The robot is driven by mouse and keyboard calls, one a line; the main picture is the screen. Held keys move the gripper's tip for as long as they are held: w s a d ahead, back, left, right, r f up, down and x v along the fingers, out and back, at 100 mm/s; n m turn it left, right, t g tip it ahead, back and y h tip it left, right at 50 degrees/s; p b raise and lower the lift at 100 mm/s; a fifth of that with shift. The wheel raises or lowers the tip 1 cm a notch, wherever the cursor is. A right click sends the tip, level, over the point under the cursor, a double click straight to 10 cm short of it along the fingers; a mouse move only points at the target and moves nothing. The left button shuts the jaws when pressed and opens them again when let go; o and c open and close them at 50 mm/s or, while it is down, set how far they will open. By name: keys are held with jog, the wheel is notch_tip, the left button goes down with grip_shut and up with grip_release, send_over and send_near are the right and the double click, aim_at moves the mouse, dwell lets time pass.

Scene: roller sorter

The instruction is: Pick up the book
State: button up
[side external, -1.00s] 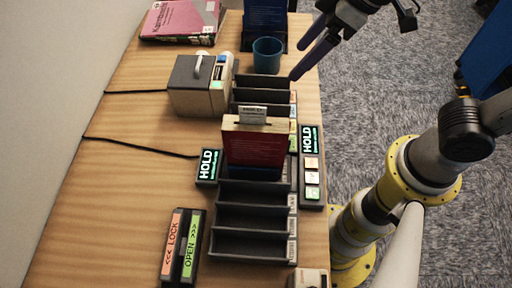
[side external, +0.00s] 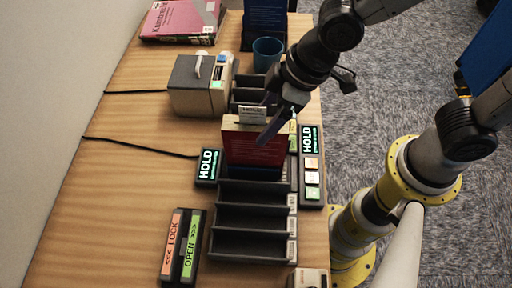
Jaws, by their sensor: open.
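A red book (side external: 247,150) stands upright in the middle of the dark slotted sorter, with a white slip marked HOLD (side external: 252,115) at its top edge. My gripper (side external: 268,122) is open, its dark fingers at the book's top right part in the picture. One finger crosses in front of the red cover and the other is near the slip. I cannot tell whether either finger touches the book. The book's lower edge sits down in the sorter slot, and my fingers hide part of its upper right.
The sorter's empty slots (side external: 250,218) lie in front. HOLD signs stand left (side external: 207,166) and right (side external: 310,140) of the book. A grey box with a handle (side external: 198,88), a blue cup (side external: 267,52) and a pink book stack (side external: 180,20) are behind. A LOCK/OPEN panel (side external: 181,248) lies front left.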

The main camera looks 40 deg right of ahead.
aim_at(255, 130)
jog(key=x, duration=0.5)
jog(key=shift+r, duration=0.1)
grip_shut()
jog(key=shift+w+r, duration=0.1)
dwell(1.1)
